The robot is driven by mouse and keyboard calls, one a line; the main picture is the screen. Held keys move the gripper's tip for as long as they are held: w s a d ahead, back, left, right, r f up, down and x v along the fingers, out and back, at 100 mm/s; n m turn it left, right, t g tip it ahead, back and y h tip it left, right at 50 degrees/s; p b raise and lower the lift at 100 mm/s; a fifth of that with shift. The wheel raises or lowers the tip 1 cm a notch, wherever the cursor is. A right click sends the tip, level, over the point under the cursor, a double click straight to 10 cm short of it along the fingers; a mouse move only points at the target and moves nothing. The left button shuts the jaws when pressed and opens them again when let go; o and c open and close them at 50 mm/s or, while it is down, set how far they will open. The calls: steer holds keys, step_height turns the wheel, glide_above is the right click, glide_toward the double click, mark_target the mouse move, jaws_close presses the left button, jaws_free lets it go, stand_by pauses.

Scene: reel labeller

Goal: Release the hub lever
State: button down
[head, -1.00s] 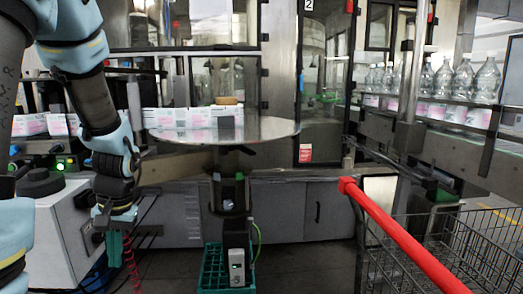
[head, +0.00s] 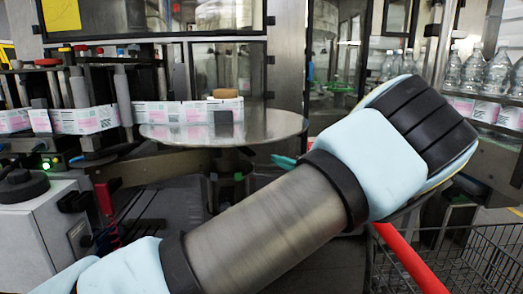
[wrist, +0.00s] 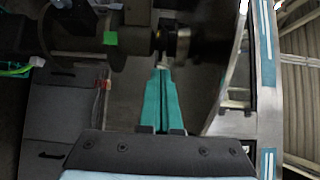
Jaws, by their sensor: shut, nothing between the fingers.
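The round metal reel plate (head: 275,124) stands left of centre in the head view. A tan hub cap (head: 225,93) and a small dark block (head: 224,122) show on it; I cannot tell whether either is the hub lever. My gripper shows only as a green fingertip (head: 284,161) beyond my arm, right of and lower than the plate in the picture. In the wrist view my gripper's green fingers (wrist: 161,78) are together and empty. Their tips point towards a dark shaft with a metal end (wrist: 182,42); I cannot tell whether they touch. My arm hides much of the area below the plate.
A pink-and-white label strip (head: 85,120) runs behind the plate from the left. A grey control box (head: 40,225) stands at lower left. A red bar (head: 410,262) and a wire cart (head: 475,262) are at lower right. Bottles (head: 497,72) line the right conveyor.

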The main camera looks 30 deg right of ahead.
steer(key=shift+s+d+r, duration=0.1)
steer(key=shift+s+d, duration=0.1)
steer(key=shift+d, duration=0.2)
steer(key=p, duration=0.4)
glide_toward(242, 148)
steer(key=w+d, duration=0.2)
steer(key=w, duration=0.2)
steer(key=shift+w+a+f, duration=0.1)
steer(key=shift+w+f, duration=0.35)
steer(key=shift+w, duration=0.15)
steer(key=shift+a+f+b, duration=0.1)
steer(key=shift+a+b, duration=0.05)
steer(key=shift+b, duration=0.15)
